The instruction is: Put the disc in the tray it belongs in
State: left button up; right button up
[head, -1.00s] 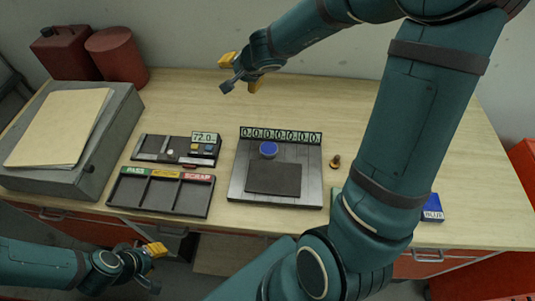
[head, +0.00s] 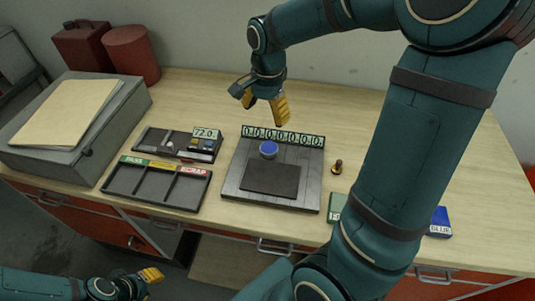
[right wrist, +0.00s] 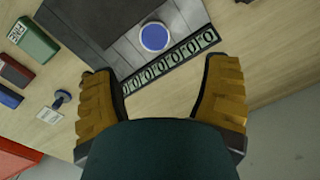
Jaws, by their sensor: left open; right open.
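The blue disc (head: 268,149) with a pale rim sits on the grey plate device (head: 229,183), between its dark pad and its row of zero digits. It also shows in the right wrist view (right wrist: 154,37). The three-compartment tray (head: 150,203), labelled PASS in green, a yellow label in the middle and SCRAP in red, lies to the left and looks empty. My right gripper (head: 265,108) is open and empty, above the table just behind the digit row. My left gripper (head: 152,284) is open and empty, low in front of the table's front edge.
A small unit with a 72.0 display (head: 206,133) lies behind the tray. A brass-based stamp (head: 337,167) stands right of the device. A green box (head: 336,207) and blue box (head: 440,222) are partly behind my right arm. A grey case with a folder (head: 110,140) fills the left.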

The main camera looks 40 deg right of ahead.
jog(key=b, duration=0.1)
send_over(269, 147)
notch_tip(269, 147, down, 8)
jog(key=shift+s+a+r, duration=0.1)
jog(key=shift+f+b, duration=0.55)
jog(key=shift+f, duration=2.5)
jog(key=c, duration=1.1)
